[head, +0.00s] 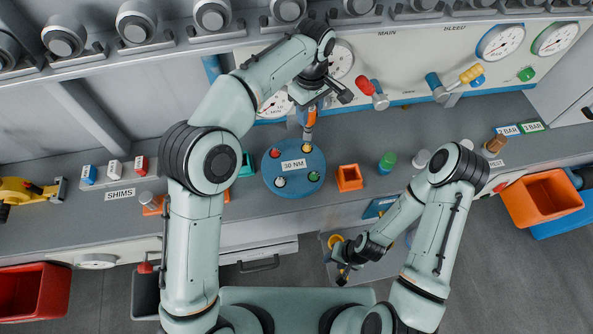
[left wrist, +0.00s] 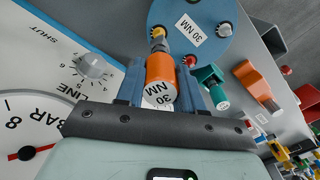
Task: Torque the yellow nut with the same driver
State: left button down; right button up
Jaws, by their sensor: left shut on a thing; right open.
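The blue disc (head: 268,180) labelled 30 NM lies on the grey bench. It carries a red nut (head: 275,152), a green nut (head: 314,176) and a white-topped one (head: 280,182). My left gripper (head: 311,98) is shut on the orange driver (head: 310,117) above the disc's far edge. In the left wrist view the driver (left wrist: 160,75) has a 30 NM label on its end, and its shaft points at the yellow nut (left wrist: 158,32). I cannot tell whether they touch. My right gripper (head: 343,275) is open and empty, low in front of the bench.
An orange holder (head: 349,177) stands right of the disc, and a green-capped part (head: 387,161) beyond it. An open drawer (head: 372,268) lies near my right gripper. The gauge panel (head: 410,60) rises close behind my left gripper. An orange bin (head: 540,200) is at the right.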

aim_at(309, 121)
pick_arm(q)
jog(key=shift+w+f, duration=0.1)
jog(key=shift+w, duration=0.15)
jog(key=shift+s+f+b, duration=0.1)
jog(key=shift+f+b, duration=0.2)
jog(key=shift+f, duration=1.15)
jog(key=shift+m, duration=0.3)
dwell(0.3)
dwell(0.5)
jog(key=shift+f, duration=0.65)
jog(key=shift+f, duration=0.7)
jog(key=c, duration=0.6)
grip_release()
